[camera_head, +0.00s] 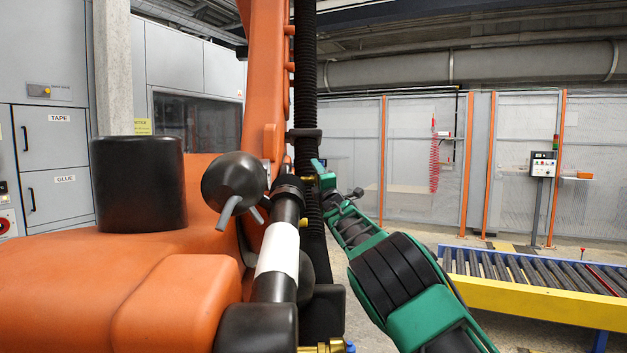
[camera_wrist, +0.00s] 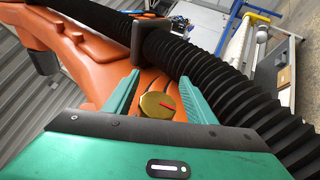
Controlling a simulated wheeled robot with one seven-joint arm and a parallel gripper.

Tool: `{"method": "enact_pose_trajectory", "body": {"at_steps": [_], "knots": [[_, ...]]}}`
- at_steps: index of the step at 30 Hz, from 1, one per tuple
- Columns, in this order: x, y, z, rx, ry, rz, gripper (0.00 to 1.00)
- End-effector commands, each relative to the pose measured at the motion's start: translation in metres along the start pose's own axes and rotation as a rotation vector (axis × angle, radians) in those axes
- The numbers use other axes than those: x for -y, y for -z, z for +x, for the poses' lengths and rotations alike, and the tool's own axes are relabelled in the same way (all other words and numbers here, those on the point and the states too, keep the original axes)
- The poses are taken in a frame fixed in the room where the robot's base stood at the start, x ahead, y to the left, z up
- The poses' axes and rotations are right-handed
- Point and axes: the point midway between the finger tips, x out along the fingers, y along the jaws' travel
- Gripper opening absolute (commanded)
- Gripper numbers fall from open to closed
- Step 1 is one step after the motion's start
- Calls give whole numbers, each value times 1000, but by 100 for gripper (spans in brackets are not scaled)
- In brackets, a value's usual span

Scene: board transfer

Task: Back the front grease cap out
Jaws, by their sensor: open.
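The brass grease cap (camera_wrist: 153,106) shows in the wrist view, round, with a red line pointing right and slightly down. It sits on the orange machine arm (camera_wrist: 105,76). My gripper (camera_wrist: 159,80) is open, with one teal finger on each side of the cap. A gap shows between the cap and each finger, so they look apart.
A thick black corrugated hose (camera_wrist: 232,92) runs close by the right finger, held by a dark clamp (camera_wrist: 150,38). In the head view a dark cylinder with a white band (camera_head: 277,250) stands close to the left of my arm. A roller conveyor (camera_head: 540,285) lies at the right.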

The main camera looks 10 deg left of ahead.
Motion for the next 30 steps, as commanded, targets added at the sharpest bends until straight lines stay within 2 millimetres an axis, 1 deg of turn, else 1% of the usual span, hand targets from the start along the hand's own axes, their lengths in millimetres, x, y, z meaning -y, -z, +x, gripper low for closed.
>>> {"method": "enact_pose_trajectory", "body": {"at_steps": [1, 2, 3, 5, 6, 11, 14, 24, 30], "knots": [[0, 0, 0, 0, 0, 0, 51], [0, 0, 0, 0, 0, 0, 44], [0, 0, 0, 0, 0, 0, 34], [0, 0, 0, 0, 0, 0, 20], [0, 0, 0, 0, 1, -1, 10], [2, 0, 0, 1, -1, -2, 10], [3, 0, 0, 3, -32, -10, 10], [-5, 0, 0, 18, -295, -80, 10], [-7, -1, -2, 23, -369, -97, 10]]}}
